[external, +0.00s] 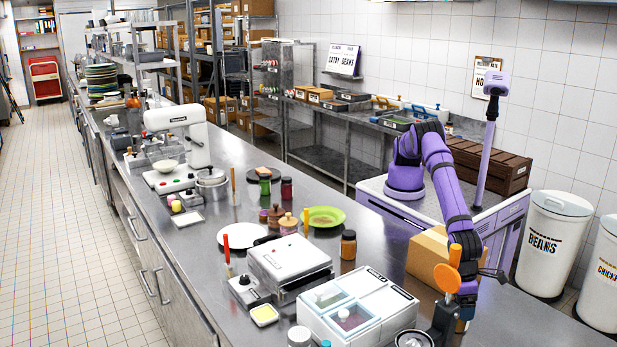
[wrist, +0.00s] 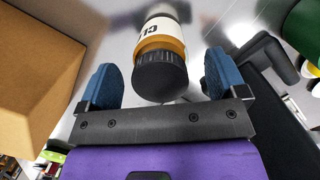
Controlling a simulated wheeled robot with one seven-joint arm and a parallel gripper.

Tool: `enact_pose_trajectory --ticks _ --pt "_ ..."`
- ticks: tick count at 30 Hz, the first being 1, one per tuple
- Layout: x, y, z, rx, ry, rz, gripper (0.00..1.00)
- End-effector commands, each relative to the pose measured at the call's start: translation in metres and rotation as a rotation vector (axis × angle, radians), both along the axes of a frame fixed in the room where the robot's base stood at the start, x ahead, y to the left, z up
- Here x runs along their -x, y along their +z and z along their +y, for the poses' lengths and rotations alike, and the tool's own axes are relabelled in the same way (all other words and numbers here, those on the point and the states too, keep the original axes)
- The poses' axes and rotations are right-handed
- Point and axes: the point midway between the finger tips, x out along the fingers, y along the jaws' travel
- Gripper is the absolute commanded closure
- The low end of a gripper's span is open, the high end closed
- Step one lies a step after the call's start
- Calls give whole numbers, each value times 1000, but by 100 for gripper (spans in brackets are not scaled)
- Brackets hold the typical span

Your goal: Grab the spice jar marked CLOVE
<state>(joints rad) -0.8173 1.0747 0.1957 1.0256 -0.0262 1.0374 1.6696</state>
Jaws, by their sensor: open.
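A spice jar (wrist: 162,62) with a black ribbed lid, orange-brown contents and a white label shows in the wrist view. The label letters in sight read "CL"; the rest is turned out of sight. My gripper (wrist: 159,70) is open, with one blue finger on each side of the jar. Gaps show between both fingers and the jar, and the lid points toward the palm. In the external view my gripper (external: 467,301) is low over the right part of the counter, and I cannot clearly make out this jar there.
A cardboard box (external: 428,258) stands close beside my gripper; it fills the left of the wrist view (wrist: 38,60). A similar dark-capped jar (external: 348,246) stands farther left.

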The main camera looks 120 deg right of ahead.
Motion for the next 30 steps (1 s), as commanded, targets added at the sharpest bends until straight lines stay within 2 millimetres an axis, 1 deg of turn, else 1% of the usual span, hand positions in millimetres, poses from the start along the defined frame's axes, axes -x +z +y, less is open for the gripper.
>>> enact_pose_trajectory --ticks 1,4,6,12,14,15,17,18,20,27,30 --pt "0 -9 0 1 0 1 9" --pt "2 -20 2 0 0 1 9" --pt "2 -23 2 -1 0 1 9" --pt "2 -24 2 -2 1 0 9" --pt "2 -24 2 -1 1 -1 23" --pt "2 -24 2 -1 1 -1 32" --pt "2 -23 2 -1 1 -1 46" --pt "2 -23 2 -1 1 -1 55" --pt "2 -23 2 -1 1 -1 69" --pt "2 -22 3 -2 1 -1 70" --pt "2 -16 3 -2 1 -1 70"
